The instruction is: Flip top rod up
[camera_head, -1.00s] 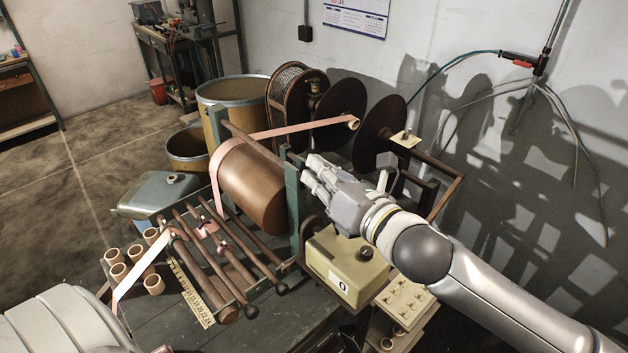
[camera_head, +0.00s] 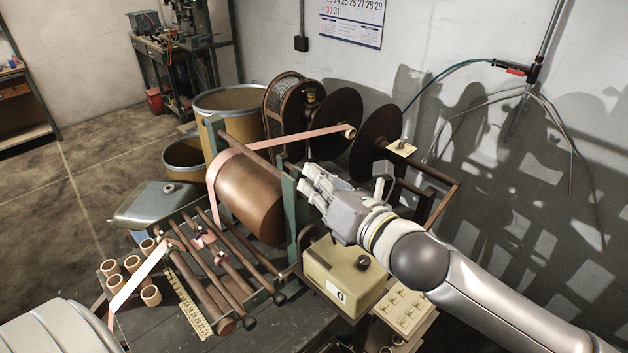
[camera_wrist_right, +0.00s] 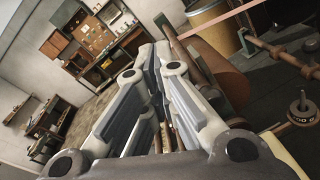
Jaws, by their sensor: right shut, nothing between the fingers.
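The winding machine has several dark rods (camera_head: 228,272) running diagonally at its front, some with black knobs (camera_head: 279,299) at their near ends. A higher rod (camera_head: 255,150) runs above the brown roller (camera_head: 250,200) to a green upright post (camera_head: 288,205). I cannot tell which one is called the top rod. My right gripper (camera_head: 308,178) is shut and empty, just right of the upper part of this post; I cannot tell whether it touches. In the right wrist view, its fingers (camera_wrist_right: 160,52) lie close together. Of my left arm only a link shows at lower left; its gripper is out of view.
Pink tape (camera_head: 290,139) runs from the roller to dark discs (camera_head: 376,142) behind. A yellow box (camera_head: 342,270) with a black knob stands below my right gripper. Cardboard tubes (camera_head: 131,264) and a ruler (camera_head: 190,311) are at front left. A grey tank (camera_head: 152,205) stands beyond the tubes.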

